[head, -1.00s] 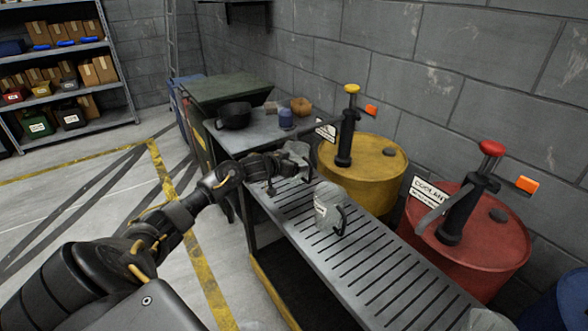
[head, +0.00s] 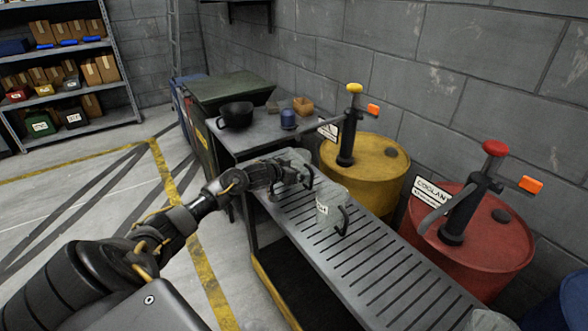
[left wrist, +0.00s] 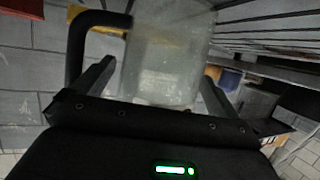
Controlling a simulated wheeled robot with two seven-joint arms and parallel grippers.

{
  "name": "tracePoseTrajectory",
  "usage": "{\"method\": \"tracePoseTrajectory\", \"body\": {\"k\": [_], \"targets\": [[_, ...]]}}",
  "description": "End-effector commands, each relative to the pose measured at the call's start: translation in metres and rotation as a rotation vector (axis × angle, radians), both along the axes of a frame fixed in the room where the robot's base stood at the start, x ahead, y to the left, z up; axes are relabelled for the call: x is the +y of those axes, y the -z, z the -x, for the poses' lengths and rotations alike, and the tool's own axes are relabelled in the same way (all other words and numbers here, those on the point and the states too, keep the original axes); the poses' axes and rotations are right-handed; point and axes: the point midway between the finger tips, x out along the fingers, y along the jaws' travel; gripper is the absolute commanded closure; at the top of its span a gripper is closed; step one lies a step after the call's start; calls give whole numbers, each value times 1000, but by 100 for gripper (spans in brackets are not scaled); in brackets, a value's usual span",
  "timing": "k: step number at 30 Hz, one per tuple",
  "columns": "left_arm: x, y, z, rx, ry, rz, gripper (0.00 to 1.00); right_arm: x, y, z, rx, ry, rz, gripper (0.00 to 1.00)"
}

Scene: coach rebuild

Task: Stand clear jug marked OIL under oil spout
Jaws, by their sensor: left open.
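A clear jug (head: 297,158) with a black handle stands at the far end of the slotted bench (head: 385,275), partly hidden by my left gripper (head: 284,174). In the left wrist view this jug (left wrist: 165,55) is between my two open fingers, its handle at the left; its label is too blurred to read. A yellow drum (head: 362,175) has a pump with a yellow knob, and its spout reaches left toward the space above this jug. The sign (head: 329,131) there is unreadable. My right gripper is out of view.
A second clear jug (head: 331,207), label unreadable, stands nearer on the bench. A red drum (head: 480,250) with a COOLANT sign (head: 431,192) is at right. A black pan (head: 235,115), blue can (head: 288,119) and tan box (head: 303,105) are on the table behind.

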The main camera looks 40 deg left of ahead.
Motion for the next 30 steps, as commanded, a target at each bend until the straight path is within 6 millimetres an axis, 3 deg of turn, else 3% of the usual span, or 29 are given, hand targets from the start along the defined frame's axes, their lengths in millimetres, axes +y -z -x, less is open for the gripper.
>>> {"method": "tracePoseTrajectory", "body": {"k": [5,18,24,30], "targets": [[1,-6,12,1,0,-1,2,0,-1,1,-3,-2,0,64],[2,-34,91,3,1,-3,2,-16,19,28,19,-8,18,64],[3,-41,108,1,0,-1,2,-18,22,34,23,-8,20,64],[3,-44,113,0,0,0,2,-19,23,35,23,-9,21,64]]}}
